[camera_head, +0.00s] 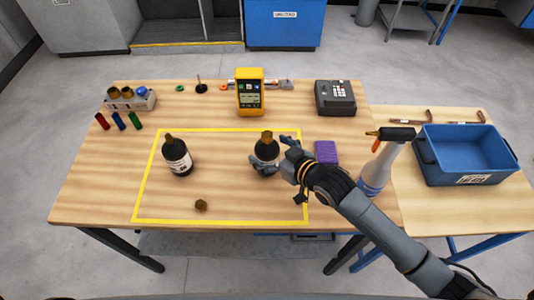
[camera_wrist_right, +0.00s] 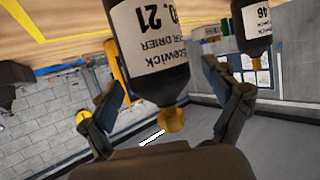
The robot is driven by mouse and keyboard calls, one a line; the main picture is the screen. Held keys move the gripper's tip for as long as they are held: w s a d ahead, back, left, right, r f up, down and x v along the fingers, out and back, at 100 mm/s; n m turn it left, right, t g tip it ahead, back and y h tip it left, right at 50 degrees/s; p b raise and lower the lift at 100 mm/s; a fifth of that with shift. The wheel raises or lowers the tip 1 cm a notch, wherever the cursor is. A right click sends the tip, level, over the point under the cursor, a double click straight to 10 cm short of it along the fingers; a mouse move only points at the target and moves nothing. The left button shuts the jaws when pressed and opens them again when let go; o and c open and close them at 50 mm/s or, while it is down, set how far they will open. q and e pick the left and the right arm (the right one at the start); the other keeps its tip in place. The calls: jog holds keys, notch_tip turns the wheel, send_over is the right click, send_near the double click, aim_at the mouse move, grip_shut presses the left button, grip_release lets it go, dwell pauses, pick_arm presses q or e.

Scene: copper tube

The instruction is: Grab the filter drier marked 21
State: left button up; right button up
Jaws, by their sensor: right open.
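The filter drier marked 21 (camera_head: 267,149) is a black bottle-shaped body with a white label and a brass fitting on top. It stands upright inside the yellow outline. My right gripper (camera_head: 273,154) is open, with its fingers around the drier's sides. In the right wrist view, the drier (camera_wrist_right: 151,42) hangs upside down in the picture between the open fingers (camera_wrist_right: 160,88), and its label reads 21. A second black drier (camera_head: 177,158) stands to the left in the outline; the wrist view shows a label ending in 46 (camera_wrist_right: 258,14). My left gripper is out of view.
A loose brass fitting (camera_head: 201,205) lies at the front of the outline. A yellow meter (camera_head: 250,92) stands behind. A purple block (camera_head: 326,152) and a spray bottle (camera_head: 378,166) are close to my right arm. A blue crate (camera_head: 466,153) sits on the right table.

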jog(key=shift+w+a+f, duration=0.25)
jog(key=shift+w+a, duration=0.15)
jog(key=shift+w, duration=0.05)
jog(key=c, duration=1.6)
jog(key=shift+r, duration=0.15)
jog(key=shift+c, duration=0.8)
